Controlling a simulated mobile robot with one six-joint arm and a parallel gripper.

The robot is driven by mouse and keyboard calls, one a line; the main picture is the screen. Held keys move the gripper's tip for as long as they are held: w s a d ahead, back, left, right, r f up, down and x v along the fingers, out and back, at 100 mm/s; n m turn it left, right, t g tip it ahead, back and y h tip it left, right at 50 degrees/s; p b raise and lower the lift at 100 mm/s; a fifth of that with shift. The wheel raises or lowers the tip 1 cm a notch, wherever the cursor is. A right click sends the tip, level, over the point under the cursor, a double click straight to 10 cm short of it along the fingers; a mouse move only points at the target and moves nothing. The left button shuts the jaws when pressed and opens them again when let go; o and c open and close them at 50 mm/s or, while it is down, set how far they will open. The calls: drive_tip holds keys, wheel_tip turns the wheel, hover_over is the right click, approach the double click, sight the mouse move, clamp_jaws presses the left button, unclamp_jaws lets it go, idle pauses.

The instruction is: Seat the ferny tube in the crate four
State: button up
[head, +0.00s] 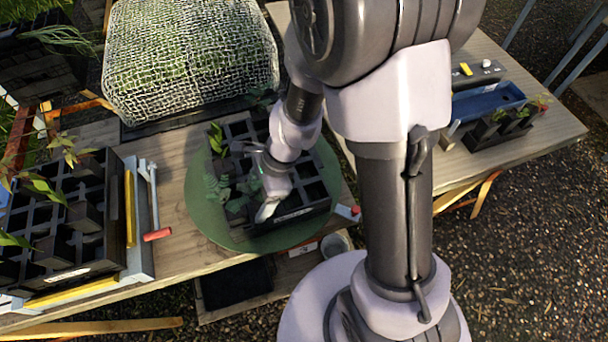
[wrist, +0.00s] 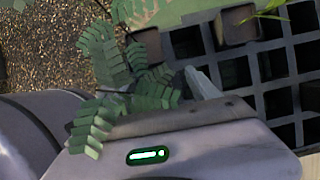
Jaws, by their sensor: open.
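The ferny plant (head: 218,188) shows dark green fronds at the left side of a black gridded crate (head: 300,212). The crate stands on a round green disc. In the wrist view the fern fronds (wrist: 130,75) spread in front of my gripper, and the crate grid (wrist: 285,62) fills the right side. The fern's tube is hidden by fronds and gripper. My gripper (head: 267,208) is open, low over the crate's front part, close beside the fronds. One pale fingertip shows in the wrist view (wrist: 203,84). I cannot read which crate is number four.
Another black crate (head: 112,215) with several leafy tubes stands at the left. A mesh-covered mound (head: 190,60) is behind the disc (head: 207,222). A red-handled tool (head: 155,205) lies between. A small black rack (head: 500,130) and blue tray (head: 488,101) sit on the right table.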

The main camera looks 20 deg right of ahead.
drive_tip(key=v, duration=0.2)
drive_tip(key=p+v, duration=0.1)
drive_tip(key=v, duration=0.1)
drive_tip(key=shift+a, duration=0.25)
drive_tip(key=s+d+p, duration=0.1)
drive_tip(key=s+d, duration=0.1)
drive_tip(key=d, duration=0.9)
drive_tip(key=shift+d+p, duration=0.35)
